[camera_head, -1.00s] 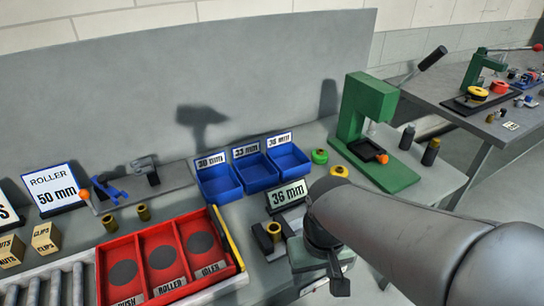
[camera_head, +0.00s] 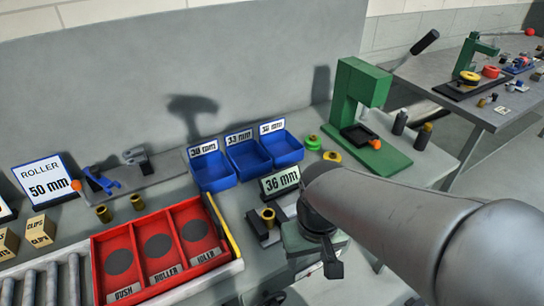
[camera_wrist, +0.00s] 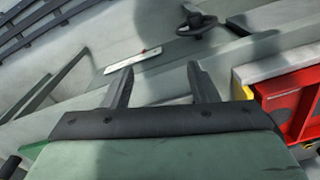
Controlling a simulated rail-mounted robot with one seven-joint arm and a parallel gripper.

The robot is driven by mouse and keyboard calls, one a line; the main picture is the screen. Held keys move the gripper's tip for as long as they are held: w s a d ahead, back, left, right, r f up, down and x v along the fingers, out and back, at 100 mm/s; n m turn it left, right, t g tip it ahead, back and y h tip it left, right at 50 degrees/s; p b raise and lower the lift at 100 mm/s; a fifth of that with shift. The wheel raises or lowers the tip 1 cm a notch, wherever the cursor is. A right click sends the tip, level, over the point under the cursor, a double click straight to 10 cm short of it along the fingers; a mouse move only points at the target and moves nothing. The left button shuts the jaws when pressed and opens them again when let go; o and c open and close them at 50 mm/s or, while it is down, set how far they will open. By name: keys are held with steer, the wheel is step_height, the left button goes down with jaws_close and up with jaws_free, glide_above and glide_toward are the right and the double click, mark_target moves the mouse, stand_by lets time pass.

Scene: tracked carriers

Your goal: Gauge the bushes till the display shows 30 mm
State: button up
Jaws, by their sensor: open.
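The gauge display (camera_head: 281,181) reads 36 mm. A brass-coloured bush (camera_head: 268,216) stands upright at the dark gauge (camera_head: 256,229) just in front of the display. Two more bushes (camera_head: 104,213) and (camera_head: 137,201) stand on the bench behind the red tray. My gripper is open and empty in the wrist view (camera_wrist: 160,82), over a grey surface. In the head view its fingers are mostly hidden, right of and nearer than the gauge.
A red tray (camera_head: 134,256) with bush, roller and idler compartments lies front left, beside a roller conveyor (camera_head: 45,287). A green press (camera_head: 361,90) stands back right, with green and yellow rings (camera_head: 313,143) (camera_head: 332,156) near it. A "ROLLER 50 mm" sign (camera_head: 46,178) stands left.

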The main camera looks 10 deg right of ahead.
steer(key=w+d+r+p, duration=0.25)
steer(key=w+r, duration=0.35)
steer(key=w, duration=0.4)
steer(key=w+d+r+p, duration=0.1)
steer(key=w+d+r, duration=0.2)
steer(key=w+r, duration=0.5)
steer(key=f, duration=1.2)
steer(key=w+f, duration=0.1)
steer(key=f, duration=0.5)
steer(key=shift+w+d+f, duration=0.1)
steer(key=shift+d+f, duration=0.05)
steer(key=shift+d, duration=0.05)
